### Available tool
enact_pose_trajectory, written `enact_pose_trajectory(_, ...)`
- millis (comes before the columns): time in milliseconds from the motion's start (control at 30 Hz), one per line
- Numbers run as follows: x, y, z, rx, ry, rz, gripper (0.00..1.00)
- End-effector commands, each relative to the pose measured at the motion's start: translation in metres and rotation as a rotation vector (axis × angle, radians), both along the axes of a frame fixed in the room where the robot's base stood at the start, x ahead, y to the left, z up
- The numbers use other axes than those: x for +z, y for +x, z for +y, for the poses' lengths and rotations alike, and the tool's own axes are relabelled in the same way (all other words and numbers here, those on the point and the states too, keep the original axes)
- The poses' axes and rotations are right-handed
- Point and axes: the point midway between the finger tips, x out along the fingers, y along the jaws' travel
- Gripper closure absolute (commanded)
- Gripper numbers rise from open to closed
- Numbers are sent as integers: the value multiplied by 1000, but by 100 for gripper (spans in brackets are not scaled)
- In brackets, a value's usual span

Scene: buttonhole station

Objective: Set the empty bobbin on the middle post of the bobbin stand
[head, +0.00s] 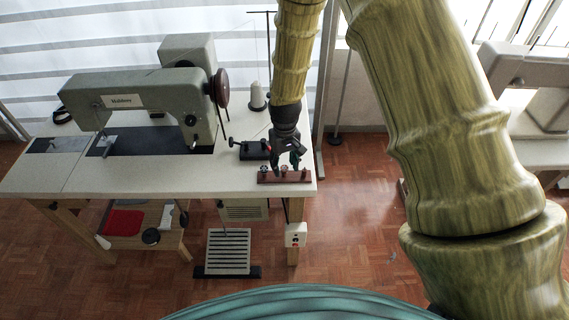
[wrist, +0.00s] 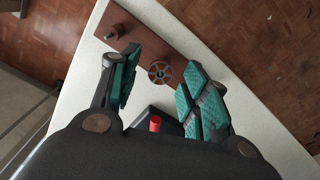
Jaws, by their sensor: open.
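The bobbin stand (head: 298,178) is a brown strip near the table's front right corner; in the wrist view its bare wood (wrist: 139,33) runs diagonally. The empty bobbin (wrist: 160,72), a spoked metal disc, is at the middle of the stand and appears to sit on the middle post. It also shows small in the head view (head: 284,169). A bare end post (wrist: 112,33) stands at one end. A dark bobbin (head: 264,169) is at the left end. My gripper (head: 290,164) is open above the stand, its teal fingers (wrist: 158,84) on either side of the empty bobbin, apart from it.
A black device (head: 254,150) with a red peg (wrist: 155,123) stands just behind the stand. The sewing machine (head: 145,95) fills the table's left and middle. A white thread cone (head: 257,97) stands at the back. The tabletop (head: 215,173) left of the stand is clear.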

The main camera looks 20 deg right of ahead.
Motion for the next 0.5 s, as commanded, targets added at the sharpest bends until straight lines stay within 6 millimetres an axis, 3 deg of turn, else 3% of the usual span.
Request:
enact_pose_trajectory(167, 18, 1, 0, 0, 0, -3, 54)
enact_pose_trajectory(500, 74, 2, -1, 1, 0, -4, 54)
